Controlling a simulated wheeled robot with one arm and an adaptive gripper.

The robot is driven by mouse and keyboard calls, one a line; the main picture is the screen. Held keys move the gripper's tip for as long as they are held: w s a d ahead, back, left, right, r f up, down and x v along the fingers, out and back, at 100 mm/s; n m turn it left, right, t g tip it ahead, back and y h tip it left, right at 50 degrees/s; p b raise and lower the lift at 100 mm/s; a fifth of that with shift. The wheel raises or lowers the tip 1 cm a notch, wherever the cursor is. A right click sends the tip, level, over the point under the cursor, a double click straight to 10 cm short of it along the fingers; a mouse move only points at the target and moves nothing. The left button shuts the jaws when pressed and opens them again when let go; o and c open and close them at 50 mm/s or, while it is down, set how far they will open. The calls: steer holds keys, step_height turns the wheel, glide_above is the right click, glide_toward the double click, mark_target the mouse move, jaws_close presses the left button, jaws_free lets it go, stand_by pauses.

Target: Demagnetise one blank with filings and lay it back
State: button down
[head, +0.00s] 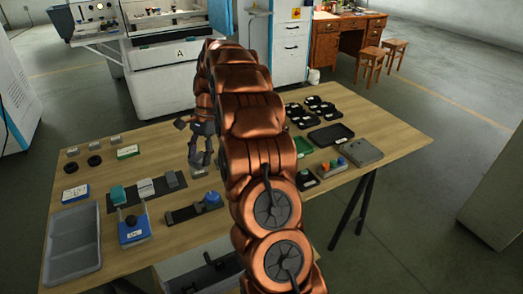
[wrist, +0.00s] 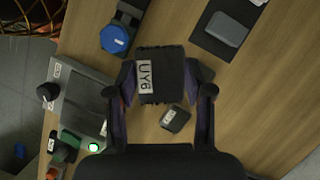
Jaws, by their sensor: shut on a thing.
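My gripper (wrist: 161,88) is shut on a dark block (wrist: 172,70) in the wrist view. The block has a rough dark surface and a white label reading UY6, and a finger stands on each side of it. A smaller dark piece with a white label (wrist: 175,118) lies below it in the picture, on the wooden surface. In the head view my gripper (head: 201,153) hangs over the table, left of my arm; the held block is not clear there.
A grey unit (wrist: 85,95) with a lit green lamp and a blue knob (wrist: 117,33) flank the gripper. A grey block (wrist: 229,28) lies on a dark mat. A grey tray (head: 73,247) stands front left; black plates (head: 310,109) and a grey box (head: 361,151) are at right.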

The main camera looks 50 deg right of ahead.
steer(key=s+d+m+p, duration=0.1)
steer(key=s+d+m, duration=0.1)
steer(key=s+d, duration=0.2)
steer(key=s+d+m+t+p, duration=0.1)
steer(key=s+d, duration=0.4)
steer(key=s+d+m+t+p, duration=0.1)
steer(key=s+d+m+p, duration=0.1)
steer(key=s+d, duration=0.2)
steer(key=shift+s+d+f+m, duration=0.2)
steer(key=shift+d+f+m, duration=0.05)
steer(key=shift+f+m, duration=0.1)
steer(key=shift+s+d+f, duration=0.15)
steer(key=shift+s+f, duration=0.05)
steer(key=shift+f+b, duration=0.75)
steer(key=shift+f, duration=1.55)
steer(key=shift+f, duration=0.4)
steer(key=shift+w, duration=0.1)
steer(key=shift+w+a, duration=0.2)
steer(key=shift+a, duration=0.5)
steer(key=shift+w+a, duration=0.2)
steer(key=shift+a, duration=0.5)
steer(key=shift+a, duration=0.1)
steer(key=shift+w+a, duration=0.25)
steer(key=shift+a, duration=0.35)
steer(key=shift+w+a, duration=0.2)
steer(key=shift+a, duration=0.4)
